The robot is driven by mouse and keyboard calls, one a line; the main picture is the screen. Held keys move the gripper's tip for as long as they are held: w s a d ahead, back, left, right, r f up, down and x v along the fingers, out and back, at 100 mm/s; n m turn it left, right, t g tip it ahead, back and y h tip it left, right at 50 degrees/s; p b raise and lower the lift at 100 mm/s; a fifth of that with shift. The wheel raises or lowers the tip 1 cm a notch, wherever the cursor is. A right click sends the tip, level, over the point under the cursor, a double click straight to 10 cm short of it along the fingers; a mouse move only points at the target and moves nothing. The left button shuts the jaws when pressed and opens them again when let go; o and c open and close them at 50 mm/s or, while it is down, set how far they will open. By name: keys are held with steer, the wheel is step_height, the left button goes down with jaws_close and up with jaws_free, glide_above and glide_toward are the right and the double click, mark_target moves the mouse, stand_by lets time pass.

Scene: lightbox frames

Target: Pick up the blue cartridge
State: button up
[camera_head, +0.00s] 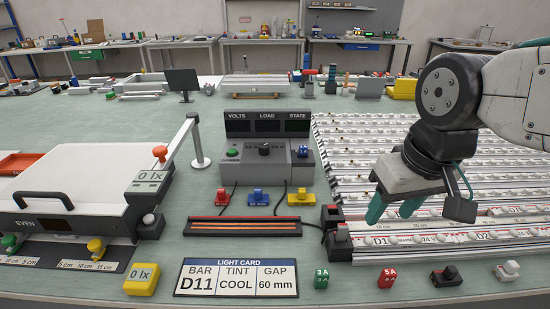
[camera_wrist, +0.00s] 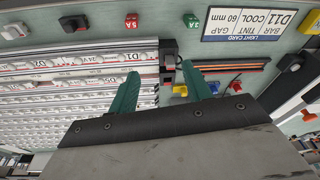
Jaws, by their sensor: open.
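The blue cartridge (camera_head: 258,197) sits on the bench in front of the grey meter box, between a red cartridge (camera_head: 222,197) and a yellow cartridge (camera_head: 300,197). It also shows, small, in the wrist view (camera_wrist: 214,87), right of the nearer fingertip. My gripper (camera_head: 393,209) is open and empty, its teal fingers pointing down over the light bars at the right. It is well to the right of the blue cartridge and above the bench. In the wrist view the two fingers (camera_wrist: 160,68) stand apart with nothing between them.
The grey meter box (camera_head: 265,160) has cables running down to the bench. A slotted black strip (camera_head: 255,227) lies in front of the cartridges. Rows of light bars (camera_head: 440,236) fill the right. A light card (camera_head: 237,278) and small coloured blocks (camera_head: 321,279) line the front edge.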

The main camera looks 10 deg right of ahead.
steer(key=w+a+f+t+y, duration=0.1)
steer(key=w+a+f+t, duration=0.15)
steer(key=w, duration=0.75)
steer(key=w+a+f+t+y, duration=0.1)
steer(key=w+a+f+t, duration=0.2)
steer(key=w, duration=0.7)
steer(key=m+t+h, duration=0.2)
steer(key=t+h, duration=0.3)
steer(key=t, duration=0.1)
glide_toward(304, 149)
steer(key=a+x, duration=0.1)
steer(key=x, duration=0.7)
steer(key=d+x, duration=0.1)
steer(key=x, duration=0.2)
steer(key=shift+c, duration=0.3)
steer(key=c, duration=1)
